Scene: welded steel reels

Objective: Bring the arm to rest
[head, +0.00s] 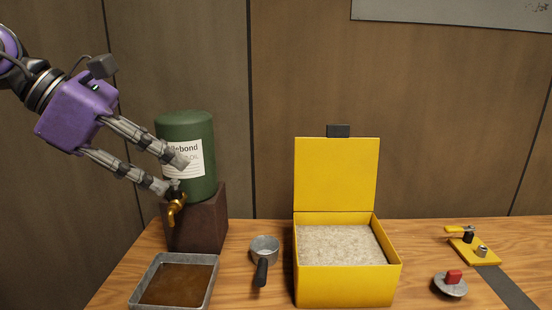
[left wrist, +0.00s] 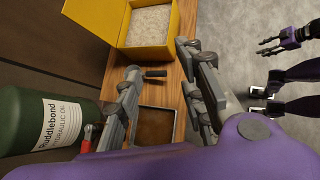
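My left gripper (head: 172,174) is open, its two fingers pointing down and right in front of the green hydraulic oil tank (head: 187,128). Nothing is between the fingers. One fingertip overlaps the tank's white label in the head view, and the other is just above the brass tap (head: 176,208); I cannot tell whether it touches the tap. In the left wrist view the open left fingers (left wrist: 158,62) show with bench and tray beyond them. My right gripper (left wrist: 262,47) appears at the right of the left wrist view, fingers apart and empty, over the grey floor.
The tank stands on a brown block (head: 207,225). A metal tray of brown liquid (head: 213,273), a dark-handled metal cup (head: 264,250), an open yellow box of pale granules (head: 345,288), a yellow clamp fixture (head: 462,252) and a red-handled disc (head: 451,287) are on the wooden bench.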

